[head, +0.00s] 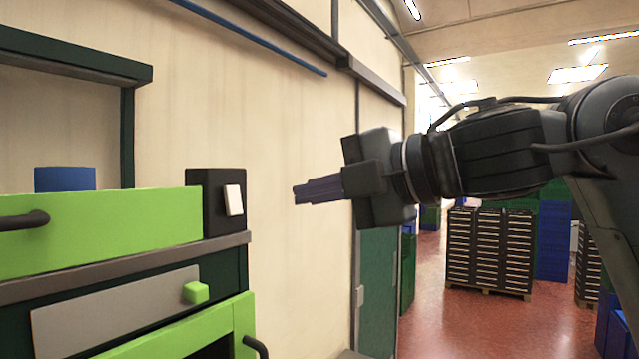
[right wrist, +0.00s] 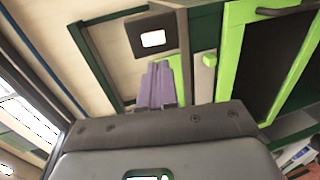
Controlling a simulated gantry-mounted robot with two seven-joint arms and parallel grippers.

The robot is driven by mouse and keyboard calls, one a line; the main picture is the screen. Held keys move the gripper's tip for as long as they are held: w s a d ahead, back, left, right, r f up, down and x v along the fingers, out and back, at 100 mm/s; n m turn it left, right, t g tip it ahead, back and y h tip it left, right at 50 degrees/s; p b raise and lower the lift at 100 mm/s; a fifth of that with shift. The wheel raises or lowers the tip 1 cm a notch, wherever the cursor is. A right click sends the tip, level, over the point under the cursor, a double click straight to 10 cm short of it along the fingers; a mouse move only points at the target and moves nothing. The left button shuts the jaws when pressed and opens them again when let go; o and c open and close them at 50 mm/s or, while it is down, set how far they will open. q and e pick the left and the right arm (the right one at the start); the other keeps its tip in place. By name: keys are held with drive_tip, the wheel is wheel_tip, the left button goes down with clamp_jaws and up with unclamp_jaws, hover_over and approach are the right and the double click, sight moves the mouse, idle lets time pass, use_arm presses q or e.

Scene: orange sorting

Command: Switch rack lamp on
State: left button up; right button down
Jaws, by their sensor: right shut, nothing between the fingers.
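The rack lamp switch is a black box (head: 213,203) with a white rocker plate (head: 233,200), at the right end of the rack's shelf in the head view. In the right wrist view the white rocker (right wrist: 153,39) shows on the black box (right wrist: 136,47), just beyond the fingertips. My right gripper (head: 297,194) is shut and empty, its purple fingers pointing left toward the switch with a clear gap between. The fingers also show in the right wrist view (right wrist: 158,75). I cannot tell whether the lamp is lit. My left gripper is not in view.
A green drawer front (head: 110,232) with a dark handle stands left of the switch. A green knob (head: 196,292) sits on a grey panel below. An open green door or frame (head: 240,325) is at the bottom. Stacked dark crates (head: 490,250) stand far back right.

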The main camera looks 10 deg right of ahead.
drive_tip(key=p, duration=0.5)
approach(237, 209)
drive_tip(key=x, duration=0.5)
drive_tip(key=shift+w+a+r, duration=0.1)
drive_tip(key=shift+w+a, duration=0.1)
drive_tip(key=shift+w+a+f, duration=0.3)
drive_tip(key=shift+w+a, duration=0.15)
